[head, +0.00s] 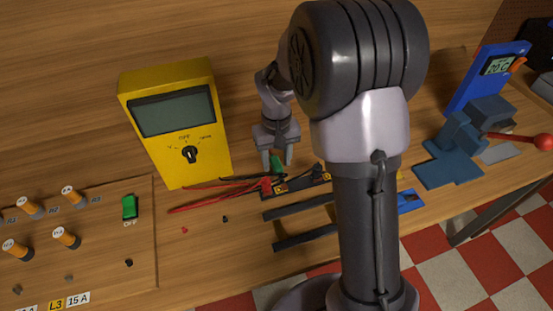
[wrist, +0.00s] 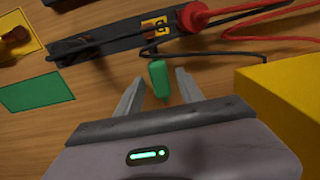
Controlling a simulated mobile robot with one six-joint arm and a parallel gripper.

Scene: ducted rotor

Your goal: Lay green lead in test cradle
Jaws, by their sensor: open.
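The green lead (wrist: 160,80) shows as a short green body on the wood, with a thin black cable leaving its far end in the wrist view. My gripper (wrist: 161,92) is open, with one finger on either side of it; I see gaps on both sides. In the head view, the green lead (head: 276,162) shows between the fingers of my gripper (head: 277,165). Whether the fingers are level with it is unclear. A dark strip with yellow labels (wrist: 103,44) lies beyond it and may be the test cradle; I cannot tell for sure.
A red plug (wrist: 192,17) with red and black cables lies close by. The yellow multimeter (head: 176,120) stands left of my gripper. A flat green patch (wrist: 37,92) lies left in the wrist view. Dark bars (head: 303,241) lie near the bench edge. A blue vise (head: 455,150) stands right.

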